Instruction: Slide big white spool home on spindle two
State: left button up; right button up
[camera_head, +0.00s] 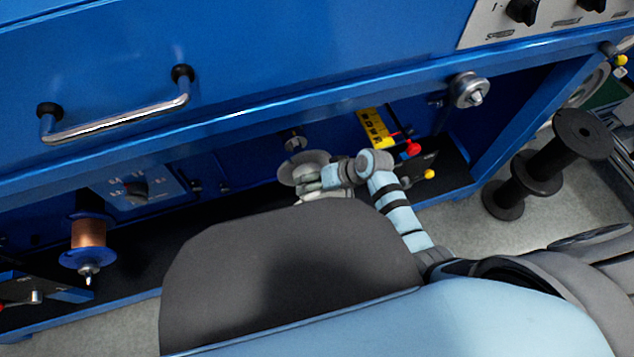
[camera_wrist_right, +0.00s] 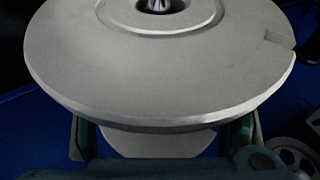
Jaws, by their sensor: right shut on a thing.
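The big white spool (camera_head: 303,166), greyish in this light, is at the middle of the recess under the blue machine. My right gripper (camera_head: 318,188) is shut on it from the front. A metal spindle part (camera_head: 294,142) shows just behind the spool's upper edge; I see no number on it. In the right wrist view the spool's wide flange (camera_wrist_right: 160,75) fills the picture, with my right gripper's fingers (camera_wrist_right: 165,140) on either side below it. A shiny metal tip (camera_wrist_right: 158,5) shows inside the hub hole. How far the spool sits along the spindle is hidden. My left gripper is out of view.
A copper-wound blue spool (camera_head: 88,234) hangs at left. A metal pulley (camera_head: 468,90) is at upper right of the recess. A red knob (camera_head: 413,148) and yellow label (camera_head: 375,128) lie close right of my gripper. Black spools (camera_head: 540,165) stand on the floor at right.

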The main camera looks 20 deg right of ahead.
aim_at(313, 164)
jog(key=shift+w, duration=0.2)
jog(key=shift+w+a+b, duration=0.1)
jog(key=shift+w+b, duration=0.45)
jog(key=shift+w, duration=0.75)
jog(key=shift+p, duration=0.3)
jog(key=shift+w, duration=0.15)
jog(key=shift+w+a+b, duration=0.1)
jog(key=shift+w+b, duration=0.75)
jog(key=shift+w, duration=0.5)
